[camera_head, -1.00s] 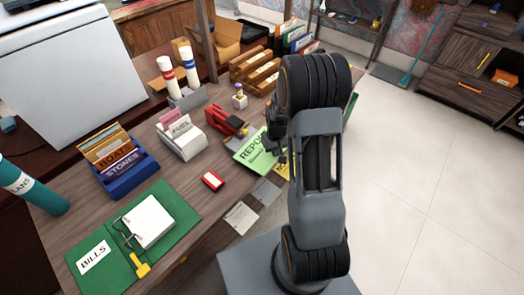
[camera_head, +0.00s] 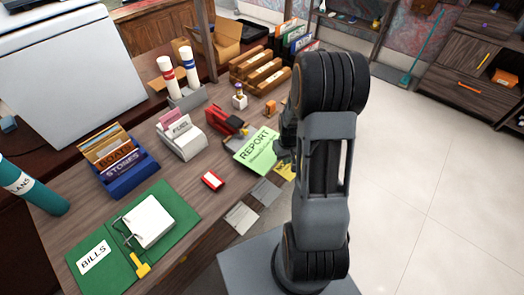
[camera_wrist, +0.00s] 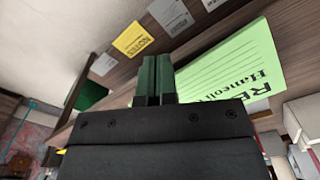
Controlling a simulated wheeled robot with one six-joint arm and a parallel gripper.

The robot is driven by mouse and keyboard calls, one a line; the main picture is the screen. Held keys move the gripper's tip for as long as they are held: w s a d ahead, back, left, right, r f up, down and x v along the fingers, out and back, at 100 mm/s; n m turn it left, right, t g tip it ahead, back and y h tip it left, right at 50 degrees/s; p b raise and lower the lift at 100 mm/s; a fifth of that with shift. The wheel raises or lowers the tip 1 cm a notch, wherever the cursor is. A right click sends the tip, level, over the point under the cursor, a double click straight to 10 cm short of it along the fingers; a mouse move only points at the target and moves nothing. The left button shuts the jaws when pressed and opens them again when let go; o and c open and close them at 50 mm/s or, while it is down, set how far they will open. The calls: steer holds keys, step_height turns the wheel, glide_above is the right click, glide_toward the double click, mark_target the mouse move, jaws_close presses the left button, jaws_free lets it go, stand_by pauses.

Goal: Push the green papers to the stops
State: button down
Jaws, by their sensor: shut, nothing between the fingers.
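The green papers (camera_head: 257,150), headed REPORT, lie flat on the desk, left of my arm in the head view. They also show in the wrist view (camera_wrist: 230,65), right of my fingers. My gripper (camera_head: 283,150) is shut and empty at the papers' right side, partly hidden by my arm. Its closed fingers (camera_wrist: 155,75) appear beside the papers' edge in the wrist view; I cannot tell whether they touch. A grey piece, possibly a stop (camera_head: 236,143), shows at the papers' far left corner.
A red stapler (camera_head: 228,123) stands just beyond the papers. Open floor lies right.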

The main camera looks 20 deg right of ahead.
steer(key=shift+s+d, duration=0.1)
steer(key=shift+s, duration=0.05)
steer(key=shift+f+b, duration=1.1)
steer(key=shift+f, duration=0.2)
stand_by(0.6)
steer(key=shift+w+a, duration=0.4)
steer(key=shift+w, duration=0.5)
steer(key=shift+w+a, duration=0.45)
steer(key=shift+w, duration=0.45)
steer(key=shift+w+a, duration=0.4)
steer(key=shift+w, duration=0.5)
steer(key=shift+s, duration=0.15)
steer(key=shift+s+d, duration=0.3)
steer(key=shift+s, duration=0.15)
steer(key=shift+s, duration=0.1)
steer(key=shift+r, duration=0.15)
steer(key=shift+r+p, duration=2.3)
steer(key=shift+r, duration=1.05)
